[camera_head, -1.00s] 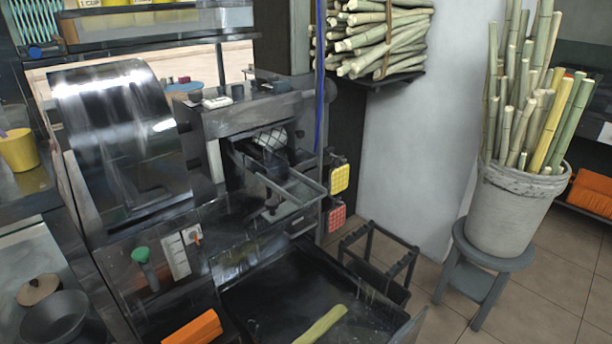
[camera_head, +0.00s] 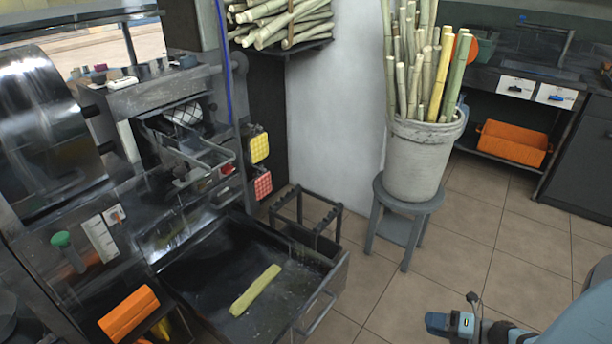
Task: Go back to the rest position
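My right gripper (camera_head: 447,322) is in the lower right of the head view, above the tiled floor. It is small and partly cut off with its arm, and I cannot tell whether its fingers are open or shut. It is apart from the press and the cane bucket. My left gripper is not in view. A pale green piece of sugarcane (camera_head: 256,290) lies in the dark metal tray (camera_head: 205,262) at the front of the sugarcane press (camera_head: 160,100).
A grey bucket of cane stalks (camera_head: 418,160) stands on a stool (camera_head: 402,228). A low black rack (camera_head: 306,218) stands beside the press. Cane is stacked on a wall shelf (camera_head: 290,47). An orange crate (camera_head: 512,143) is under the right counter. The tiled floor (camera_head: 480,245) between is free.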

